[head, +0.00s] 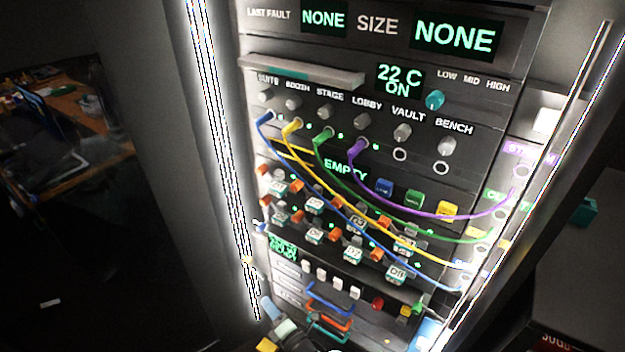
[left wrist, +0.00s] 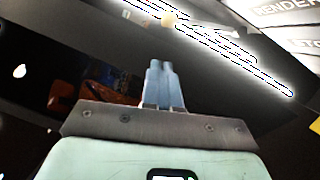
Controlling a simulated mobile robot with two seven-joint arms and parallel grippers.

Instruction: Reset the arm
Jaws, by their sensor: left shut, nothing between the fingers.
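My left gripper (head: 268,308) is low in the head view, at the lower left corner of the rack panel (head: 310,150). In the left wrist view its two pale blue fingers (left wrist: 159,68) are pressed together with nothing between them. They point toward a dark area, below a bright light strip (left wrist: 225,55). I see no contact between the fingers and the panel. My right gripper cannot be made out in either view.
Blue, yellow, green and purple cables (head: 440,212) hang from the upper sockets to the right side column. A shelf-like bar (head: 300,72) juts out above the knobs. Light strips (head: 222,130) edge the rack. Dark open room lies left, with a cluttered table (head: 75,150).

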